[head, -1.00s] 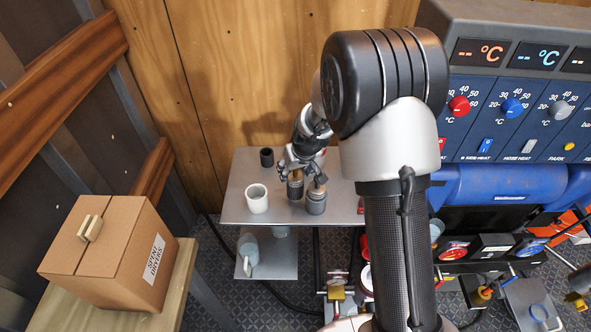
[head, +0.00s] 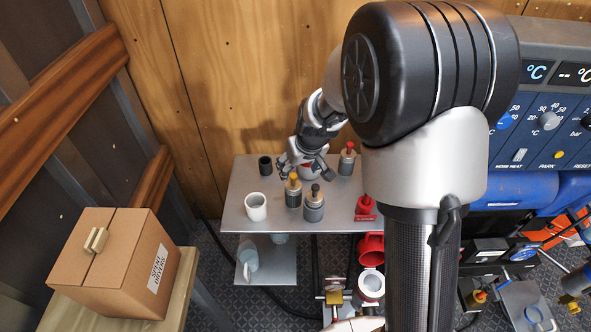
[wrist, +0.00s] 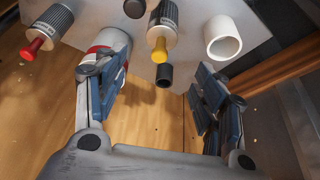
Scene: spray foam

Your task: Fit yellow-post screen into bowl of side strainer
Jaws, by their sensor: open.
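The yellow-post screen (head: 293,193), a grey cylinder with a yellow post, stands upright on the metal table's top. In the wrist view its yellow post (wrist: 160,52) shows near the top centre. My gripper (head: 304,172) is open and empty, just behind and above that screen. In the wrist view my gripper's fingers (wrist: 157,82) are spread wide, with the post beyond them. A red open bowl (head: 370,248) and a white-rimmed cup-like part (head: 371,284) show below the table's right side, partly behind my arm. I cannot tell which is the side strainer's bowl.
On the metal table (head: 236,190) stand a black-post screen (head: 314,208), a red-post screen (head: 347,163), a white cup (head: 256,206) and a small black cup (head: 265,165). A red-banded white can (wrist: 113,42) is close to my left finger. A cardboard box (head: 110,270) is at left.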

